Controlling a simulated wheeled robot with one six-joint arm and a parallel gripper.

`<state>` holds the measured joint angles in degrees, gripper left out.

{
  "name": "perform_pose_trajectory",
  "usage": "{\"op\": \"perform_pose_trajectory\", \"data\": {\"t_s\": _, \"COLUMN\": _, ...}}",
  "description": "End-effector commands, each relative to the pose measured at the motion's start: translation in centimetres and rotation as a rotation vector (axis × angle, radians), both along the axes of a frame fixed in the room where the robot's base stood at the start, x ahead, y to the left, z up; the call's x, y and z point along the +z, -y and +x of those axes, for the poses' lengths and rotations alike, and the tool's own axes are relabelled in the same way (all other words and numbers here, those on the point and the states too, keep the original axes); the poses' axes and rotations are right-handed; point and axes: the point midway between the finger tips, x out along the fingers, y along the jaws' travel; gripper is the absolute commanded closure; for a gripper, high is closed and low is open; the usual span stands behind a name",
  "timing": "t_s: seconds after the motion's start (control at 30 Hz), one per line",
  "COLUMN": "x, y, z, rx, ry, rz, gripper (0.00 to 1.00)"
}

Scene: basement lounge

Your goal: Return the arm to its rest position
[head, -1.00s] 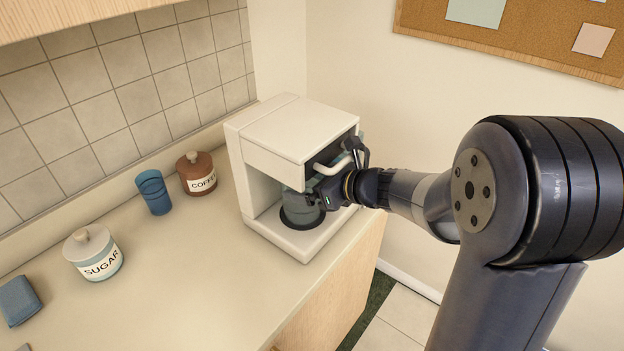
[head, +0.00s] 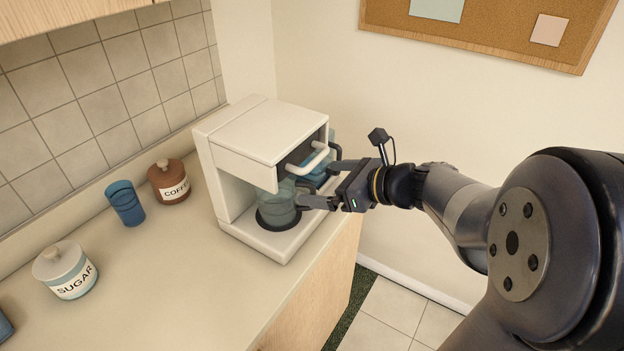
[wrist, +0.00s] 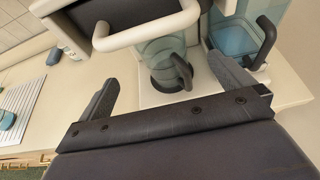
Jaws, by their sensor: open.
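My gripper (head: 318,186) is open and empty, just in front of the white coffee maker (head: 262,132). It also shows in the wrist view (wrist: 168,88), with its two fingers spread wide apart. A glass carafe (head: 277,207) stands on the dark round plate inside the coffee maker. Its dark handle shows between my fingers in the wrist view (wrist: 181,70), and the fingers do not close on it. My arm reaches in from the right of the head view.
A brown coffee jar (head: 169,181), a blue cup (head: 125,203) and a sugar jar (head: 65,270) stand on the counter (head: 185,275) to the left. A blue-tinted container (wrist: 236,42) is beside the coffee maker. A corkboard (head: 490,28) hangs on the wall. Floor shows at the right.

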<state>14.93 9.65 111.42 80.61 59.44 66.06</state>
Motion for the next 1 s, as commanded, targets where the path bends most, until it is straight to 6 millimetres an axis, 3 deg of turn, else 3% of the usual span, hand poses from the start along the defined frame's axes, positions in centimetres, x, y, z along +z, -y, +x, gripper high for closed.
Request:
{"op": "perform_pose_trajectory", "data": {"t_s": 0.57, "x": 0.1, "y": 0.1, "z": -0.2, "rx": 0.002, "ry": -0.002, "rz": 0.001, "gripper": 0.00}}
{"op": "perform_pose_trajectory", "data": {"t_s": 1.0, "x": -2.6, "y": -4.9, "z": 3.6, "rx": 0.005, "ry": -0.004, "rz": 0.000, "gripper": 0.00}}
